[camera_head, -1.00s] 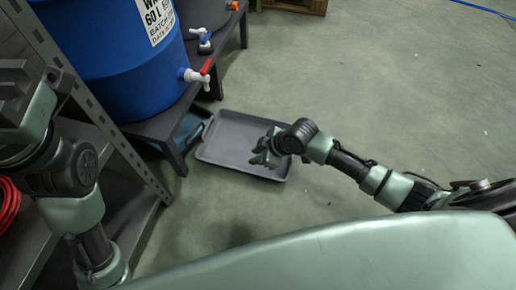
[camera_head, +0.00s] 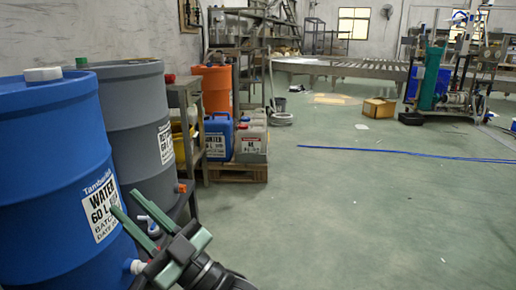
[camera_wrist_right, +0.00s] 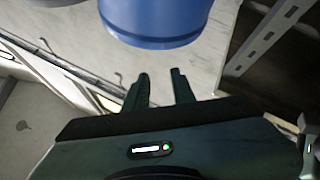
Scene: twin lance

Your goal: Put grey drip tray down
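The grey drip tray is not visible in either view now. My right gripper (camera_head: 123,200) is raised in front of the blue water barrel (camera_head: 50,165) at the lower left of the head view. Its two green fingers stand apart with nothing between them. The right wrist view also shows the fingers (camera_wrist_right: 160,76) spread and empty, with the blue barrel (camera_wrist_right: 160,22) beyond them. My left gripper is out of view.
A grey barrel (camera_head: 135,125) stands behind the blue one. Canisters (camera_head: 218,137) stand on a wooden pallet (camera_head: 238,173) farther back.

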